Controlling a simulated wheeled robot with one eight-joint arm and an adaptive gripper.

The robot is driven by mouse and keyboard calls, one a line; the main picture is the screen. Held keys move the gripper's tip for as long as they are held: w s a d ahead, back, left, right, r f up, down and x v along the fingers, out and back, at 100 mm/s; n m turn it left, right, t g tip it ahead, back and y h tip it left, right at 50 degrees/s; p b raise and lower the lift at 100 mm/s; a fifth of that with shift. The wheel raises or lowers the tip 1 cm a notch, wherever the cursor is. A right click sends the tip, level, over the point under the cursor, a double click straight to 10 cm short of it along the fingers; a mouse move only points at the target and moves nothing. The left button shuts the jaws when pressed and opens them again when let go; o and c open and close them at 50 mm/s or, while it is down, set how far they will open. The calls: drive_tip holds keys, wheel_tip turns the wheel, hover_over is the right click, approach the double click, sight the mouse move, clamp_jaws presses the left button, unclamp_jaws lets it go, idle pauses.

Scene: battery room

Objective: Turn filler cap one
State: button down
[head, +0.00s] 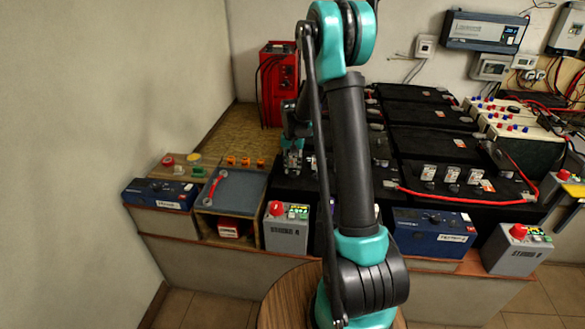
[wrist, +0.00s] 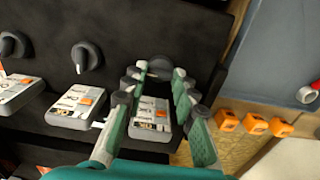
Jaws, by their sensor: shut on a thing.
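My gripper (wrist: 158,74) is shut on a black round filler cap (wrist: 160,65), with a fingertip at each side of it. The cap is partly hidden by the fingers. Two more black knob-like caps, a middle one (wrist: 87,57) and a left one (wrist: 12,45), stand in a row on the same black battery top, each with a raised grip bar. In the head view my gripper (head: 292,168) points down at the left end of the black battery bank, and the held cap cannot be made out there. I cannot read any number on the caps.
White labelled blocks (wrist: 78,105) stand beside the caps, one under my fingers. Orange pieces (wrist: 256,125) and a grey tray (wrist: 295,60) lie to the right. In the head view a red unit (head: 279,85) stands behind and a grey box (head: 287,230) in front.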

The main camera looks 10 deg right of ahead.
sight(293, 171)
drive_tip(key=c, duration=1.2)
unclamp_jaws()
wheel_tip(293, 171, up, 12)
drive_tip(key=s+d+f+n+t, duration=0.2)
drive_tip(key=s+f, duration=0.1)
drive_tip(key=s, duration=1.2)
drive_tip(key=s+d+f+n+t, duration=0.1)
drive_tip(key=s+f+t, duration=0.1)
drive_tip(key=s, duration=1.4)
drive_tip(key=shift+d+f+n, duration=0.4)
drive_tip(key=shift+f, duration=0.05)
